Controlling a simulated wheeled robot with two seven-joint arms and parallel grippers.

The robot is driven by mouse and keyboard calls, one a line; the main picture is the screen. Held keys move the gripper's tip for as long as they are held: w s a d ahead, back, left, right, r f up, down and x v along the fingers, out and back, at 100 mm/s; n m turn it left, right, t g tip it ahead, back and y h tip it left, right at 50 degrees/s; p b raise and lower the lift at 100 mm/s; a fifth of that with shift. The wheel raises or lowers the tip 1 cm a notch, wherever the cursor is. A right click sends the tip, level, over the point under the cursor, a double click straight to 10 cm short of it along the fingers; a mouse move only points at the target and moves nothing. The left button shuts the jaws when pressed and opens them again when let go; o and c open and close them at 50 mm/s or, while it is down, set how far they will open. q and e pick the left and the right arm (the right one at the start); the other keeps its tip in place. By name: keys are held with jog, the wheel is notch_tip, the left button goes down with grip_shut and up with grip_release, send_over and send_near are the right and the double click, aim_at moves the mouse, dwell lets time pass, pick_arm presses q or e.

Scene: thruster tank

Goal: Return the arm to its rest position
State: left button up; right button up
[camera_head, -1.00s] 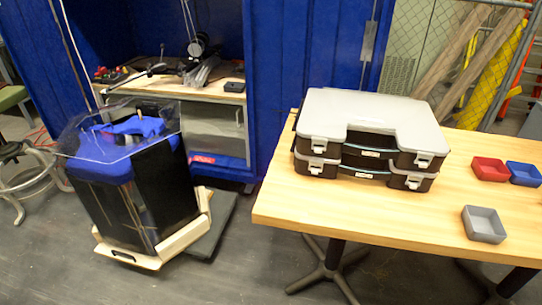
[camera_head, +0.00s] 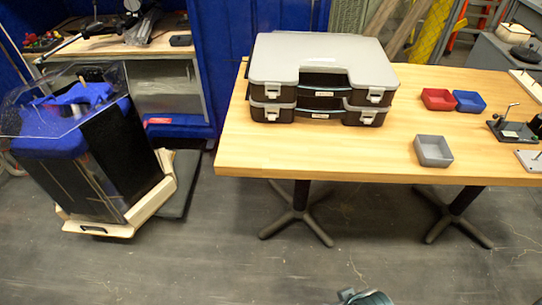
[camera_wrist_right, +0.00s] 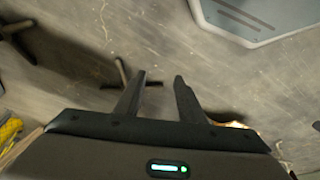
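My right gripper (camera_wrist_right: 159,76) shows in the right wrist view with its two dark fingers apart. Nothing is between them, and grey floor shows beyond. A small dark and teal part (camera_head: 364,297) at the bottom edge of the head view looks like part of my arm; no fingers can be made out there. My left gripper is in neither view.
A wooden table (camera_head: 300,162) holds stacked grey-topped cases (camera_head: 320,62), a red bin (camera_head: 438,99), a blue bin (camera_head: 469,101) and a grey bin (camera_head: 433,151). A tank (camera_head: 90,160) with a clear top stands left on a wooden base (camera_head: 130,222). The front floor is clear.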

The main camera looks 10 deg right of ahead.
pick_arm(q)
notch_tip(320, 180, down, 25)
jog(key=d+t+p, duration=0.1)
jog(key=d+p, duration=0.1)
jog(key=p, duration=0.1)
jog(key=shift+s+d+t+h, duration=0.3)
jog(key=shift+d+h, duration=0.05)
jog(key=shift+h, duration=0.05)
pick_arm(e)
notch_tip(320, 180, down, 25)
jog(key=a+t, duration=0.1)
jog(key=a, duration=0.1)
jog(key=shift+s+a+t+y, duration=0.3)
jog(key=shift+a+y, duration=0.1)
